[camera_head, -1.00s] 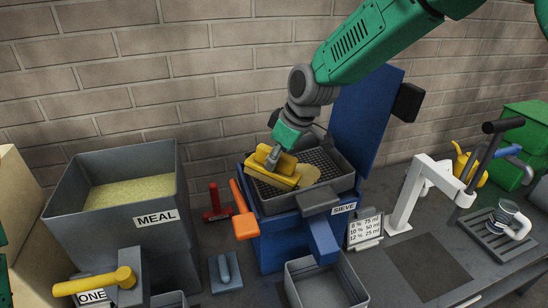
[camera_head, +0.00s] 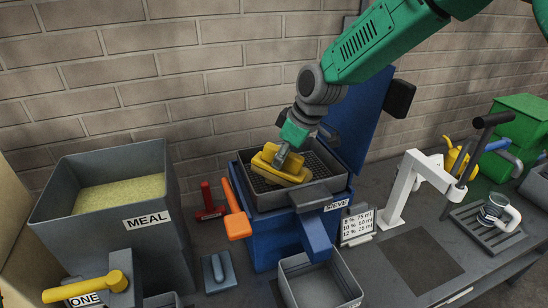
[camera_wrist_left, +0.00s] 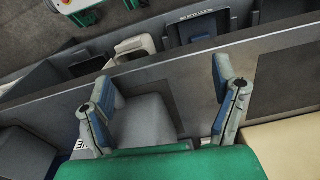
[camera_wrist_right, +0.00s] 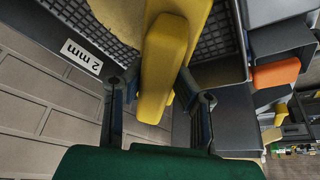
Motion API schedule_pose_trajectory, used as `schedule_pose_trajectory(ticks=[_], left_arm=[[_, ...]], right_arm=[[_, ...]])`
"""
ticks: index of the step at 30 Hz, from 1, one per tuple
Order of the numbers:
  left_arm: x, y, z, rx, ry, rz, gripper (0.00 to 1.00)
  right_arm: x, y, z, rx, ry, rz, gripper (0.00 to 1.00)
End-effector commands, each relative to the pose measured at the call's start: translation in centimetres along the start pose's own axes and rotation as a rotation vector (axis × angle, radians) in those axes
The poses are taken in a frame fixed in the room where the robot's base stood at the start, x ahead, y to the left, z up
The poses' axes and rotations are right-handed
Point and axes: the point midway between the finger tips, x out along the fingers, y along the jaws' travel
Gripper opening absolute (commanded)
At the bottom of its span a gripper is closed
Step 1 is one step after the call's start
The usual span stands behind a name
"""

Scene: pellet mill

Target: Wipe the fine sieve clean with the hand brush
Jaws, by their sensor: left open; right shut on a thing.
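The fine sieve (camera_head: 328,183) is a dark mesh tray with grey walls, set in the top of the blue sieve box (camera_head: 270,240). In the right wrist view its mesh (camera_wrist_right: 215,40) shows beside a "2 mm" label. My right gripper (camera_head: 284,152) is shut on the yellow hand brush (camera_head: 285,175), which lies over the mesh in the left part of the tray. The brush handle (camera_wrist_right: 162,65) stands between the fingers in the right wrist view. Whether the bristles touch the mesh is hidden. My left gripper (camera_wrist_left: 165,100) is open and empty, away from the sieve, seen only in its wrist view.
The meal bin (camera_head: 70,215) stands at left, a grey bin (camera_head: 318,280) in front. A card (camera_head: 357,226) and a white stand (camera_head: 402,190) are at right. The blue lid (camera_head: 368,110) stands open behind.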

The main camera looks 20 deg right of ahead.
Motion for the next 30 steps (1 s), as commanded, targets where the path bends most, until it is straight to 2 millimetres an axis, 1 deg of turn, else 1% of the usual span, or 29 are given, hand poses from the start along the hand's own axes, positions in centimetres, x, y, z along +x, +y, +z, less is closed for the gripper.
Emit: schedule_pose_trajectory(ticks=[10,30], left_arm=[[0.1,0.0,0.0,0.000,0.000,0.000,0.81],[0.9,0.0,0.1,0.000,0.000,0.000,0.81]], right_arm=[[-0.1,0.0,-0.2,0.000,0.006,0.004,0.00],[2.0,0.1,0.7,0.002,0.003,0.002,0.00]])
